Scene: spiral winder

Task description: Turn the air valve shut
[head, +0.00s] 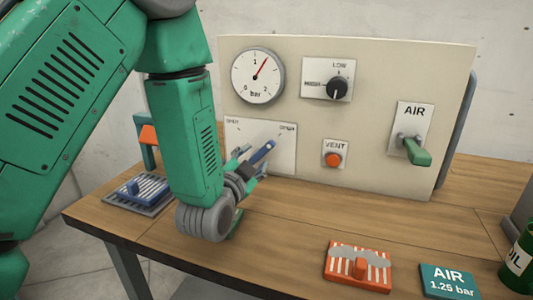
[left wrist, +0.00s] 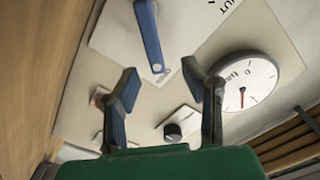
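A blue lever (head: 262,152) sits on a white plate (head: 280,163) at the panel's lower left. It slants up to the right, towards the plate's right-hand label; the labels are small. In the left wrist view the lever (left wrist: 149,36) lies beyond my fingertips, with letters "UT" on its plate. A green handle (head: 417,152) sticks out of the plate marked AIR at the right. My left gripper (head: 248,172) is close in front of the blue lever. Its blue-padded fingers stand apart with nothing between them in the wrist view (left wrist: 163,80). My right gripper is out of view.
The panel has a gauge (head: 257,77) reading a little above 1 bar, a black knob (head: 337,88) and an orange VENT button (head: 333,160). A blue piece on a grate (head: 140,193), an orange grate (head: 358,265), an AIR 1.25 bar card (head: 449,282) and an oil can (head: 520,262) stand on the bench.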

